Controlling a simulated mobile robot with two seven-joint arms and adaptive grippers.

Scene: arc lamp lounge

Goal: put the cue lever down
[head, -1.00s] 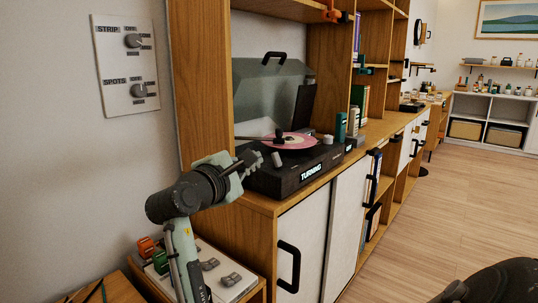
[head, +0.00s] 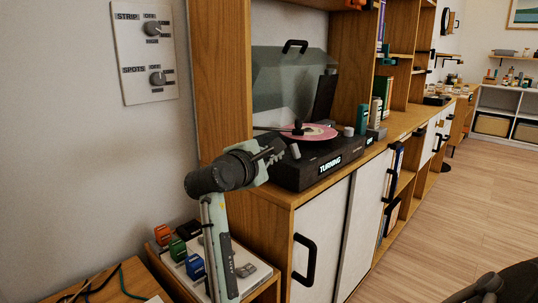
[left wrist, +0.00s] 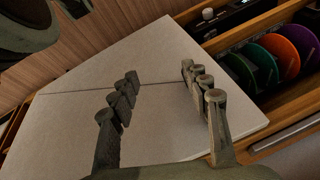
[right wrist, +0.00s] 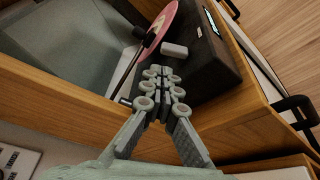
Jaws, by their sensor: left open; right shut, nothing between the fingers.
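The black turntable (head: 310,172) stands on the wooden cabinet, with a pink record (head: 312,131) on it and the dark tonearm over the record. A light grey stub, which looks like the cue lever (head: 295,151), sits on the turntable's near side; it also shows in the right wrist view (right wrist: 174,49). My right gripper (head: 280,150) is shut and empty, its tips just left of this stub. In the right wrist view its fingertips (right wrist: 162,72) lie close below the stub; I cannot tell whether they touch. My left gripper (left wrist: 160,72) is open and empty, seen only in its wrist view.
The raised translucent lid (head: 290,80) stands behind the turntable. A wooden upright (head: 222,90) rises left of it. Small coloured blocks (head: 195,266) sit on a low tray at lower left. Coloured discs (left wrist: 283,57) show in the left wrist view. Open floor lies at right.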

